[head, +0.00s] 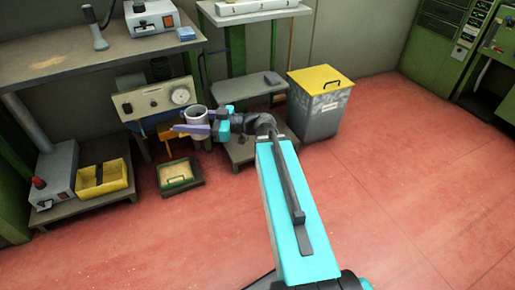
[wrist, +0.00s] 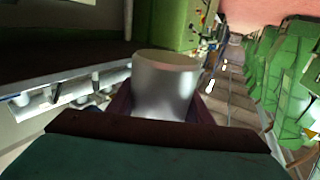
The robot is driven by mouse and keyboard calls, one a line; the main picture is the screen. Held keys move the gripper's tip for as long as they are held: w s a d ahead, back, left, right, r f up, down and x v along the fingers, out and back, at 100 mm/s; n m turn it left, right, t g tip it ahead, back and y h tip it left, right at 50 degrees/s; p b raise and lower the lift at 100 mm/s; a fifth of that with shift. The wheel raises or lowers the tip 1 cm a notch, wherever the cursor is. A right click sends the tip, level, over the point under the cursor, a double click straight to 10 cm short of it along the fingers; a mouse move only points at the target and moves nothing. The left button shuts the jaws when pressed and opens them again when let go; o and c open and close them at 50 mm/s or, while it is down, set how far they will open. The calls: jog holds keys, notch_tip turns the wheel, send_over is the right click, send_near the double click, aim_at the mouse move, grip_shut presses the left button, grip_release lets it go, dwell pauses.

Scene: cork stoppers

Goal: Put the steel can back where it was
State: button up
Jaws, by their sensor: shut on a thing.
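In the wrist view the steel can (wrist: 166,85) stands between the two dark fingers of my gripper (wrist: 162,110). Its lower part is hidden behind the gripper body there. It appears to be in the air; I cannot tell how far it is from the gauge box behind it.
A beige gauge box (head: 153,99) is behind the can. A shallow tray (head: 180,185) sits on the red floor below. A yellow bin (head: 103,180) is on the low shelf. A yellow-lidded grey bin (head: 319,110) stands to the right. The upper bench (head: 60,62) holds devices. The right floor is clear.

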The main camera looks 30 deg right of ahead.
jog(key=shift+s+d, duration=0.2)
jog(key=shift+s, duration=0.2)
jog(key=shift+a, duration=0.25)
